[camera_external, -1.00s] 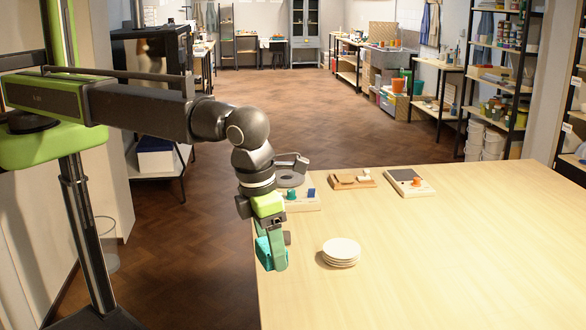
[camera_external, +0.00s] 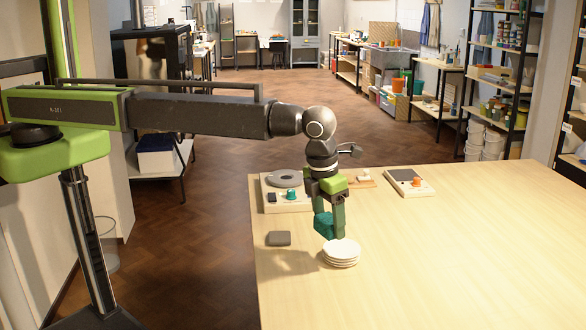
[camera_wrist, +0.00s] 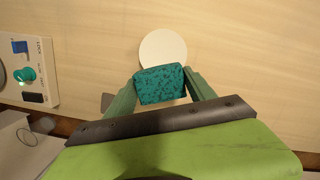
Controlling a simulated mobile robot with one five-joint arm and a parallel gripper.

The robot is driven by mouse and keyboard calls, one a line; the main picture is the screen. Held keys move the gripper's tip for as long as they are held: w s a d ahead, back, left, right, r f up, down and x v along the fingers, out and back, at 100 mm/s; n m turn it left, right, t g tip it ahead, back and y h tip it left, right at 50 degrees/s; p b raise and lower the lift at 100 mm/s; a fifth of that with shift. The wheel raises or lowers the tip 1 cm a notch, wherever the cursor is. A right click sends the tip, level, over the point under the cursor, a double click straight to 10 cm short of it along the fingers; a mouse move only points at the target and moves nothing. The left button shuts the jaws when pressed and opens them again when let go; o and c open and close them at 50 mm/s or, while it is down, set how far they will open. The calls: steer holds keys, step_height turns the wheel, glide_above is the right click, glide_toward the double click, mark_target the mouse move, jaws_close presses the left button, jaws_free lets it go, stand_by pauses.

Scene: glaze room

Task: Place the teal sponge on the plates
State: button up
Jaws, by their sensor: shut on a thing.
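The teal sponge (camera_external: 324,225) is held between the fingers of my gripper (camera_external: 330,222), just above the table's left part. In the wrist view the speckled teal sponge (camera_wrist: 160,84) sits between the two green fingers of my gripper (camera_wrist: 159,88). The stack of white plates (camera_external: 341,256) stands on the table just in front of and slightly right of the sponge in the external view. In the wrist view the plates (camera_wrist: 163,47) show as a pale disc, their lower part hidden behind the sponge. Whether the sponge touches the plates cannot be told.
A dark grey block (camera_external: 278,239) lies on the table (camera_external: 450,250) left of the plates. A device with a round grey disc and a teal knob (camera_external: 285,200) stands behind it. A small scale-like device (camera_external: 408,182) is farther back. The table's right side is clear.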

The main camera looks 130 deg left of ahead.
mark_target(330, 248)
steer(key=shift+w+a+f, duration=0.1)
steer(key=shift+a+f, duration=0.1)
steer(key=shift+a, duration=0.2)
step_height(330, 248, down, 4)
steer(key=b, duration=0.4)
steer(key=shift+f, duration=0.2)
steer(key=shift+r, duration=0.25)
steer(key=shift+f, duration=0.15)
steer(key=o, duration=1.3)
steer(key=r+p, duration=0.4)
steer(key=d+r+p, duration=0.1)
steer(key=r+p, duration=0.7)
steer(key=shift+s+d+r, duration=0.2)
steer(key=shift+s+d, duration=0.2)
steer(key=shift+f, duration=0.1)
